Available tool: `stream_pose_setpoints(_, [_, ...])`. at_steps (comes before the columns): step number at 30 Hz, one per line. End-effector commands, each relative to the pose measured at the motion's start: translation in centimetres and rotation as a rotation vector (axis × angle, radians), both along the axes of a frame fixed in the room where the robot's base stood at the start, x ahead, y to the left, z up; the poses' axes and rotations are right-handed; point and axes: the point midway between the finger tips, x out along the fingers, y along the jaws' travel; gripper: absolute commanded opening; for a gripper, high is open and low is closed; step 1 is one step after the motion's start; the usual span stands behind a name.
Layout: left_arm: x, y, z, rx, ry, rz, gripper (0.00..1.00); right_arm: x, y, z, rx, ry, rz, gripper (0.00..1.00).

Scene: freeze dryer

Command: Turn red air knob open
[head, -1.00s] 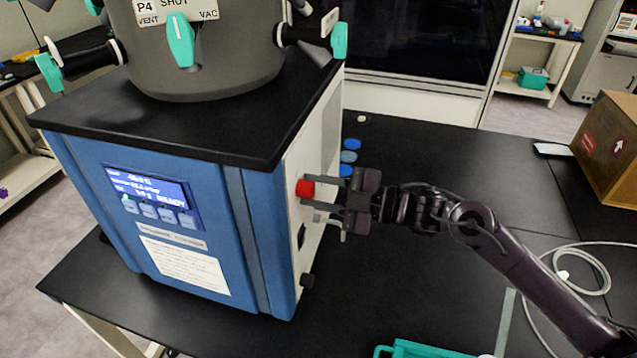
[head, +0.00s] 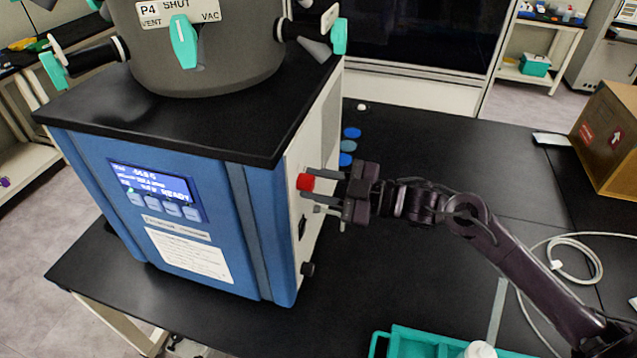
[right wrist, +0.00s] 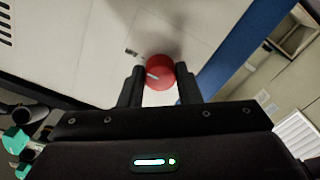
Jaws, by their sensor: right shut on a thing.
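The red air knob (head: 306,182) sits on the white side panel of the blue freeze dryer (head: 200,220). It also shows in the right wrist view (right wrist: 160,72), with a white pointer mark on its face aimed to the left and slightly down. My right gripper (head: 326,192) is at the knob, level with it from the right side. In the right wrist view the two fingers (right wrist: 160,84) stand on either side of the knob and are shut on it. My left gripper is in neither view.
A valve with a teal handle (head: 339,37) juts out above. A small metal fitting (head: 322,209) is just below the knob. Blue discs (head: 351,133) lie behind my gripper. A teal tray (head: 425,342), a cable (head: 575,262) and a cardboard box (head: 608,140) are on the black bench.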

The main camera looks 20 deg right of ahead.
Motion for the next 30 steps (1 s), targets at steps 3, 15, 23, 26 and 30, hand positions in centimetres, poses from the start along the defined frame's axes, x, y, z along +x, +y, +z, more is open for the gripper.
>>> stream_pose_setpoints(3, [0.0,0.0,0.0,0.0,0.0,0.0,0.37,0.0,0.0,-0.1,0.001,0.004,0.001,0.07])
stream_pose_setpoints(15, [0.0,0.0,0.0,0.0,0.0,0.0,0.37,0.0,0.0,0.0,0.0,0.0,0.001,0.52])
stream_pose_setpoints(23, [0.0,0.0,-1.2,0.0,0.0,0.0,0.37,-1.1,-1.7,-0.5,-0.003,0.002,-0.001,0.52])
stream_pose_setpoints(26, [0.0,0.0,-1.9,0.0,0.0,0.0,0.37,-2.1,-3.1,-0.6,-0.003,0.003,-0.001,0.52])
stream_pose_setpoints(30, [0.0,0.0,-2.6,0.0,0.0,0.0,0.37,-3.2,-4.7,-0.5,-0.003,0.003,0.0,0.52])
